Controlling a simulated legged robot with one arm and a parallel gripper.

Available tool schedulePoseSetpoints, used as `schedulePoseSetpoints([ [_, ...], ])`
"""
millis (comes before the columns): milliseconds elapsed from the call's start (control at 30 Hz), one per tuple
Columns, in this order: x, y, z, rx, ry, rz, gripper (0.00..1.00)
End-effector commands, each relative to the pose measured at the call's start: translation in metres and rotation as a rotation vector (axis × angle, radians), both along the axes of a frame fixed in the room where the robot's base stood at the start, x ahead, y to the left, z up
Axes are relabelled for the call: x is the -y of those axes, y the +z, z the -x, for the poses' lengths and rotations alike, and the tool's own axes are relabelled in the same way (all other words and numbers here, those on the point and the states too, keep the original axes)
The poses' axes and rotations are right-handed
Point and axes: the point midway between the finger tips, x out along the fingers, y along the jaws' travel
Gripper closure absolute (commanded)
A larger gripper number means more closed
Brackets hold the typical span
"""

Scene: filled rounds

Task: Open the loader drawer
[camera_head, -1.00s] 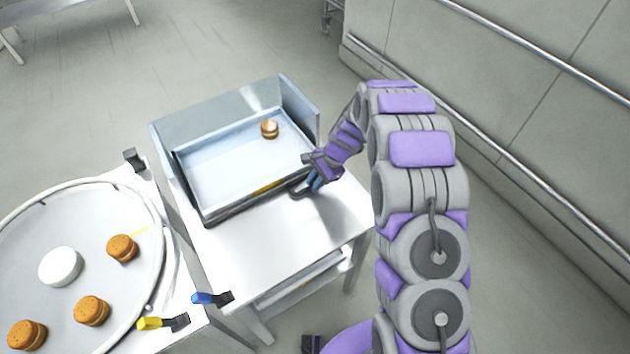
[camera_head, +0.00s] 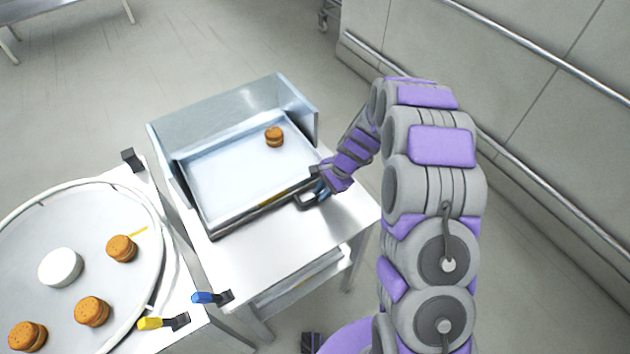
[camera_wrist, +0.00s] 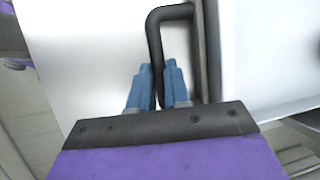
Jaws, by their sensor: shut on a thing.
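The loader drawer (camera_head: 240,181) is a shallow metal tray in an open-topped metal housing on a steel table. One round brown filled piece (camera_head: 274,137) sits in it near the back right. The dark bar handle (camera_wrist: 154,50) is on the drawer's front. My gripper (camera_head: 316,193) is at the right part of the drawer front. In the wrist view its blue fingers (camera_wrist: 160,88) are shut on the handle, one on each side of the bar. The drawer stands partly out of its housing, with a gap behind it.
A round turntable (camera_head: 130,285) at the left carries several brown filled pieces and a white disc (camera_head: 61,267). A blue lever (camera_head: 205,297) and a yellow lever (camera_head: 152,323) stick out between it and the table. Bare tabletop (camera_head: 270,258) lies in front of the drawer.

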Motion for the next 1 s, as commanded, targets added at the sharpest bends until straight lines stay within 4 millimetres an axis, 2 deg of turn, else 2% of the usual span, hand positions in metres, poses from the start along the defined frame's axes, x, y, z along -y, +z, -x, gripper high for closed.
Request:
schedulePoseSetpoints([
  [33, 0.005, 0.001, 0.013, -0.01, -0.001, -0.002, 1.0],
  [200, 0.027, 0.002, 0.045, -0.01, -0.001, -0.003, 1.0],
  [500, 0.057, 0.001, 0.088, -0.009, 0.001, -0.003, 1.0],
  [700, 0.066, 0.0, 0.101, -0.008, 0.001, -0.003, 1.0],
  [1000, 0.069, 0.0, 0.103, -0.004, 0.001, -0.001, 1.0],
])
